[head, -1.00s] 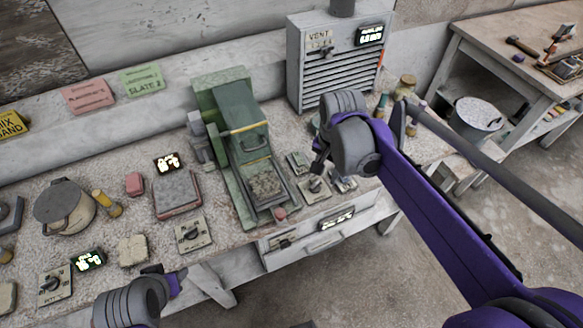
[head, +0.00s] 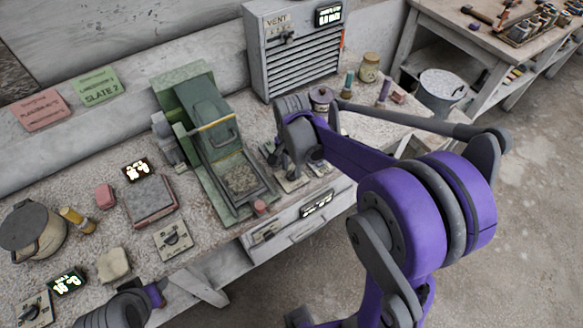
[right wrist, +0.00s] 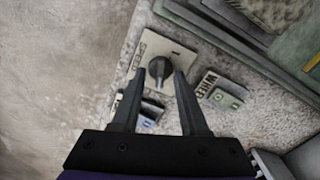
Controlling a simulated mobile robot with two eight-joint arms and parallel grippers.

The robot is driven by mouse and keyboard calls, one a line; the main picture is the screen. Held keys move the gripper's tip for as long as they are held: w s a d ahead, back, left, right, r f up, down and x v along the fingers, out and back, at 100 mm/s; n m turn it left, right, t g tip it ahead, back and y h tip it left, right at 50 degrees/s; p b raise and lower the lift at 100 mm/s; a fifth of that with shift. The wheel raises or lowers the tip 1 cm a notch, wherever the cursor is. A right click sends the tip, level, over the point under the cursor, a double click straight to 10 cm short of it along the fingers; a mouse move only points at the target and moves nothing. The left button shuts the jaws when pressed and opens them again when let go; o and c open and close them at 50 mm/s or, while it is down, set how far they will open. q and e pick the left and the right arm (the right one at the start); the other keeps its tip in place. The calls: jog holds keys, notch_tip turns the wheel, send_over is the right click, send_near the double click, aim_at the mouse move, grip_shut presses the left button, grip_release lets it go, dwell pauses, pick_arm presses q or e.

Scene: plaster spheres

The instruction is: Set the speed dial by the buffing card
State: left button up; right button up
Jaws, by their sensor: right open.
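The speed dial (right wrist: 159,66) is a dark round knob with a pointer bar on a pale plate marked SPEED. In the head view the plate (head: 291,183) shows on the bench beside the green machine, partly hidden by my right gripper (head: 287,166). In the right wrist view my right gripper (right wrist: 160,76) is open and empty, its fingertips near the knob's two sides; contact cannot be told. A pink card (head: 40,109) and a green card (head: 98,85) reading SLATE 2 are at the back. No card readable as buffing shows. My left gripper (head: 155,295) is barely visible.
The green machine (head: 205,125) stands close by the dial. A small WHEEL plate (right wrist: 212,82) with green marks lies right of the dial. The grey vent box (head: 300,60) stands behind. A drawer front (head: 305,212) is below the bench edge; open floor lies right.

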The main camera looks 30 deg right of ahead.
jog(key=shift+f, duration=0.2)
grip_shut()
